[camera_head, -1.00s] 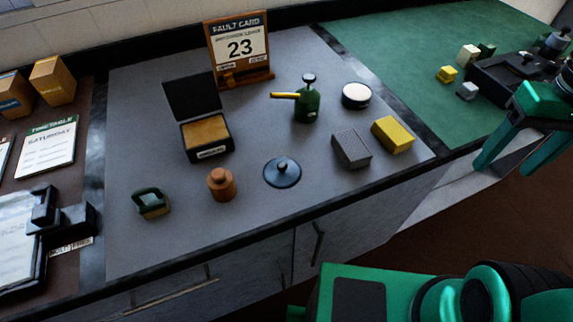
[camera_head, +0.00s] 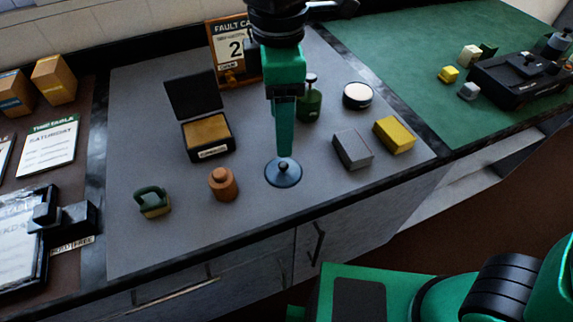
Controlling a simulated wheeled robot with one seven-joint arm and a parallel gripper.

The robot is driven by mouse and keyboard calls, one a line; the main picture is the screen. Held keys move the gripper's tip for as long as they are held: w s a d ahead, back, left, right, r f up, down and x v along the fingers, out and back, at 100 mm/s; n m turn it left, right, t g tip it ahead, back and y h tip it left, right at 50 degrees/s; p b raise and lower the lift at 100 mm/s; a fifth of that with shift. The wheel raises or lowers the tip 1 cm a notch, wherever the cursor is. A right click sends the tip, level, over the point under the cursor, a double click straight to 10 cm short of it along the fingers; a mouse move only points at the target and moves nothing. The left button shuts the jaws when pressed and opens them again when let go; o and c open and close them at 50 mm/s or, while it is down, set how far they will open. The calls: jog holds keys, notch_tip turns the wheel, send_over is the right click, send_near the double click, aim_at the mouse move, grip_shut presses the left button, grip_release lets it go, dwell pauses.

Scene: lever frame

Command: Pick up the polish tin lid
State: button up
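The polish tin lid looks to be the dark blue disc with a small knob (camera_head: 283,176), lying flat near the front middle of the grey work surface. My gripper (camera_head: 284,150) points down just behind and above the lid, its green finger overlapping the lid's far edge in the picture. The fingers line up with the camera, so the gap between them is hidden. I cannot tell whether they touch the lid. A round tin with a pale top (camera_head: 357,96) stands at the back right.
A brown jar (camera_head: 222,184) stands left of the lid, a grey block (camera_head: 352,149) and a yellow block (camera_head: 394,134) right. A green oil can (camera_head: 309,105) is partly hidden behind my gripper. An open black box (camera_head: 208,137) stands back left. The surface in front is clear.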

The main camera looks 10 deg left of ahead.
aim_at(283, 164)
jog(key=shift+d+f, duration=0.1)
jog(key=shift+f, duration=5.1)
jog(key=shift+s, duration=0.1)
jog(key=c, duration=1.2)
